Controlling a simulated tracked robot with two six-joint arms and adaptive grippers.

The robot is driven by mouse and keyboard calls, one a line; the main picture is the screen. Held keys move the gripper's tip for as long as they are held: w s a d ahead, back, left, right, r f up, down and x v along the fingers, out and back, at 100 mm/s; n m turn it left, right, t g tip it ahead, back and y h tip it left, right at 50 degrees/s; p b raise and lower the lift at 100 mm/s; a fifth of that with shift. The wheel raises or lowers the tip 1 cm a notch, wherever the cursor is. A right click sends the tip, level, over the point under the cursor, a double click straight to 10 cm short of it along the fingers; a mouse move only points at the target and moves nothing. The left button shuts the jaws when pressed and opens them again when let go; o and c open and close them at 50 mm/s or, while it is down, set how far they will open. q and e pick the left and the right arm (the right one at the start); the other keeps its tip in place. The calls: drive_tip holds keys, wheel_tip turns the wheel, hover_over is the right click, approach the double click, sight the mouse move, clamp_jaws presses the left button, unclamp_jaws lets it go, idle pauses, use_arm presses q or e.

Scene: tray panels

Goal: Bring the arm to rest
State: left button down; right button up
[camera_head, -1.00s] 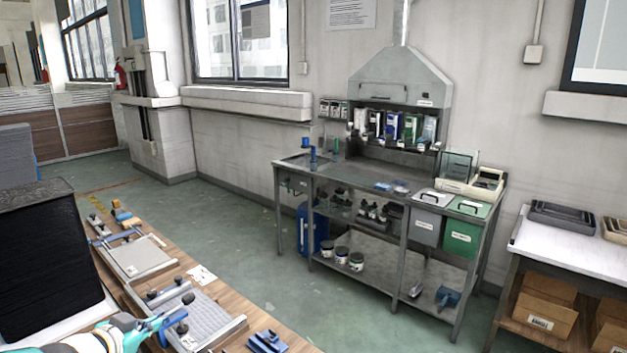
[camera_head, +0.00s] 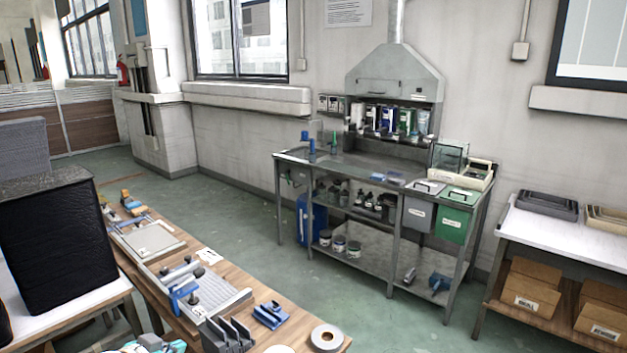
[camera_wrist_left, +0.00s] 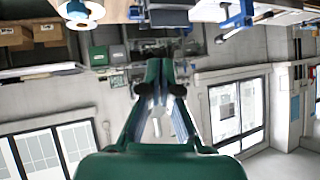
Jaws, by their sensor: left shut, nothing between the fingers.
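My left gripper (camera_head: 165,346) shows only in part at the bottom edge of the head view, as teal and blue pieces low beside the wooden bench. In the left wrist view, the left gripper (camera_wrist_left: 163,78) has its fingers converging, shut with nothing between them, and open room lies beyond the tips. The wrist picture is upside down, with the bench things along its top. My right gripper is not in either view.
A black box (camera_head: 55,240) stands on the left. Green floor lies open before the metal workbench (camera_head: 350,170).

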use_arm(q)
drive_tip(key=s+d+f+n+g+h, duration=0.1)
drive_tip(key=s+d+f+n+g, duration=0.15)
drive_tip(key=s+d+f, duration=0.6)
drive_tip(key=s+d+f+n+g+h, duration=0.1)
drive_tip(key=s+d+f+g, duration=0.3)
drive_tip(key=f, duration=0.7)
drive_tip(key=s+d+f+n+g, duration=0.1)
drive_tip(key=s+f, duration=0.3)
drive_tip(key=s, duration=0.4)
drive_tip(key=s+d+f+n+g, duration=0.2)
drive_tip(key=s+d+f+n, duration=0.1)
drive_tip(key=s, duration=0.6)
drive_tip(key=shift+s+d+f+y, duration=0.25)
drive_tip(key=shift+d+f+y, duration=0.05)
drive_tip(key=shift+f+y, duration=0.15)
